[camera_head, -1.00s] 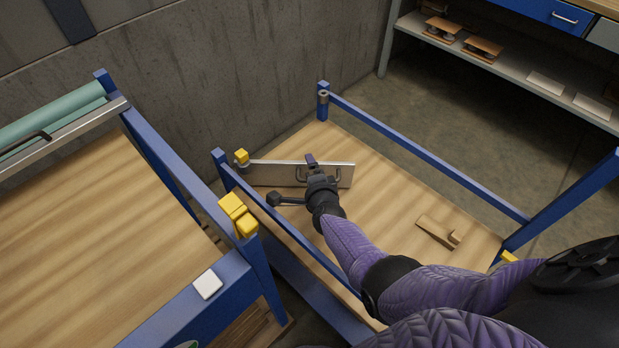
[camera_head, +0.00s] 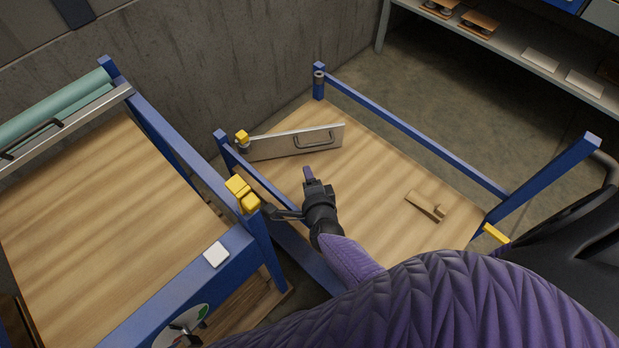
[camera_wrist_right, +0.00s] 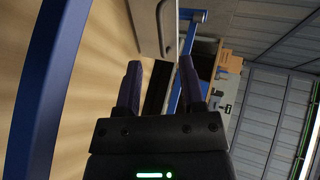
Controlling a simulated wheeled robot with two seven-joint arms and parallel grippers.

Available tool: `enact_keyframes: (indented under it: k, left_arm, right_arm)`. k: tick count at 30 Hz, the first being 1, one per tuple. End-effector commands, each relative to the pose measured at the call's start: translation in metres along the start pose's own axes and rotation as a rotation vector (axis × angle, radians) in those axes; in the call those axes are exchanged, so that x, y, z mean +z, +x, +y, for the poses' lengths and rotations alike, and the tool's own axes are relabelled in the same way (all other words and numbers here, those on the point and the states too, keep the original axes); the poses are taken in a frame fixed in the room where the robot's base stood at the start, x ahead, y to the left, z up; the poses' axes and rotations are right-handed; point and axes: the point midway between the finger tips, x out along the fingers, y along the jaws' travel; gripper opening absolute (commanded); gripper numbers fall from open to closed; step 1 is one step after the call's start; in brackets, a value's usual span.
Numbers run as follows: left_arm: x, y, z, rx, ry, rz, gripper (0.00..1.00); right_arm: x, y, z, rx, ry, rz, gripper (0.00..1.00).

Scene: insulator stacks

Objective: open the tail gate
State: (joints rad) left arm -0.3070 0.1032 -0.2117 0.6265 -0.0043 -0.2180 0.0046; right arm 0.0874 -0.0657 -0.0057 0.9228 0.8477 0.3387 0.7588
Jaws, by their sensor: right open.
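The tail gate (camera_head: 275,145) is a grey metal panel with a dark bar handle (camera_head: 315,138). It stands out from a blue corner post (camera_head: 224,150) with a yellow cap, over the wooden bed of the right cart. Its free end points to the right, angled toward the far side. My right gripper (camera_head: 308,176) is open and empty, on the near side of the gate and apart from the handle. In the right wrist view the fingers (camera_wrist_right: 158,85) are spread, with the panel's edge (camera_wrist_right: 148,25) beyond them. My left gripper is not in view.
Blue rails (camera_head: 415,130) edge the right cart. A small wooden block (camera_head: 425,206) lies on its bed. Another blue-framed cart (camera_head: 180,150) with yellow blocks (camera_head: 242,194) stands close at the left. A concrete wall (camera_head: 240,65) is behind.

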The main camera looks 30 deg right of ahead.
Motion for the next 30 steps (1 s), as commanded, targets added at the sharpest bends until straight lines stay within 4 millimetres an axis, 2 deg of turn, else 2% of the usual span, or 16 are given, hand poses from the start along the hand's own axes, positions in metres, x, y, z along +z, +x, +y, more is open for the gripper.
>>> enact_keyframes:
  k: [3,13,14,17,20,21,24,27,30]
  left_arm:
    - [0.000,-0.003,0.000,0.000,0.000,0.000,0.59]
    - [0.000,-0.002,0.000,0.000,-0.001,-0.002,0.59]
    - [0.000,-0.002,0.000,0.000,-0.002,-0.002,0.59]
    - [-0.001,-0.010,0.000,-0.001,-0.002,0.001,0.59]
    - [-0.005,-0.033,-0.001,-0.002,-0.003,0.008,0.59]
    - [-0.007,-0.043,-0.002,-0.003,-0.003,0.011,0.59]
    - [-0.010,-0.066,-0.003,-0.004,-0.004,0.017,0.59]
    - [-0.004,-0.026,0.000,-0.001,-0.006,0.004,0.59]
    - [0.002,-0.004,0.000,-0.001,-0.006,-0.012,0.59]
  right_arm:
    - [0.001,-0.005,0.000,0.000,0.001,0.000,0.51]
    - [0.001,-0.005,0.002,0.001,0.001,0.000,0.51]
    - [0.001,-0.005,0.001,0.001,0.001,0.000,0.46]
    - [0.002,-0.007,-0.010,-0.004,-0.002,-0.008,0.25]
    - [0.007,-0.010,-0.041,-0.017,-0.015,-0.038,0.04]
    - [0.009,-0.012,-0.055,-0.023,-0.021,-0.052,0.00]
    - [0.015,-0.015,-0.087,-0.035,-0.040,-0.089,0.00]
    - [0.045,0.023,-0.091,-0.053,-0.166,-0.268,0.00]
    - [0.070,0.044,-0.104,-0.049,-0.327,-0.431,0.00]
